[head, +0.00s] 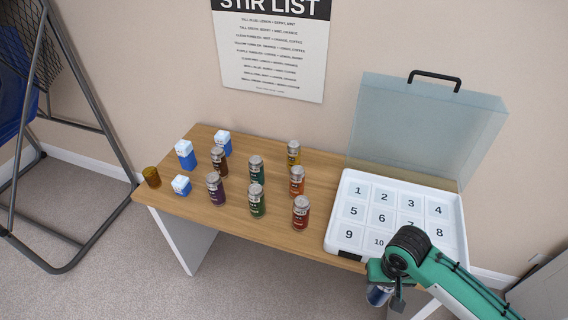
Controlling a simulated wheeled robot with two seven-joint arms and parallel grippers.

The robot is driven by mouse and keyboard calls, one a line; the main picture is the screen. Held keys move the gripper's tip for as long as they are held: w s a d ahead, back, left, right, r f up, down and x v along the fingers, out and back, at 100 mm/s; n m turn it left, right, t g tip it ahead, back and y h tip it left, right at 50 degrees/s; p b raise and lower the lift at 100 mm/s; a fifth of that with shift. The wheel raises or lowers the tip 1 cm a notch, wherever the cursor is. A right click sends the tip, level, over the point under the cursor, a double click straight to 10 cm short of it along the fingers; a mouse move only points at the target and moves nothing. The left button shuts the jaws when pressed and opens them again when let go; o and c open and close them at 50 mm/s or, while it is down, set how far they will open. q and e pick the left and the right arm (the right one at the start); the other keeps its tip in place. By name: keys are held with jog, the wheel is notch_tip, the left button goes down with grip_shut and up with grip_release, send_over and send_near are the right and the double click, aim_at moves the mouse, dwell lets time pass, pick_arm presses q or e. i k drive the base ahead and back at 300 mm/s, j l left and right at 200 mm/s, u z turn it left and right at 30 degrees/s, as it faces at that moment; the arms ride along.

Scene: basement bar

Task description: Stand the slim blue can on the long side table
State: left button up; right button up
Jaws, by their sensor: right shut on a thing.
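My right gripper (385,284) comes in from the lower right and is shut on the slim blue can (378,297). The can shows a silver end and a dark blue side; the gripper partly hides it. It is held off the table, in front of the front edge near the numbered case, and appears roughly upright. The long side table (270,230) has a light wooden top and runs along the wall. My left gripper is not in view.
Blue-white cartons (185,155) and an amber cup (152,177) are left. A numbered white case (345,215) with its clear lid (425,130) raised fills the right end.

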aim_at(240, 176)
jog(key=i+j, duration=0.1)
jog(key=j, duration=0.3)
jog(key=i+j+z, duration=0.1)
jog(key=j, duration=0.3)
jog(key=i+j, duration=0.15)
jog(key=j, duration=0.25)
jog(key=i+j+z, duration=0.1)
jog(key=j, duration=0.3)
jog(key=i+j, duration=0.1)
jog(key=j, duration=0.3)
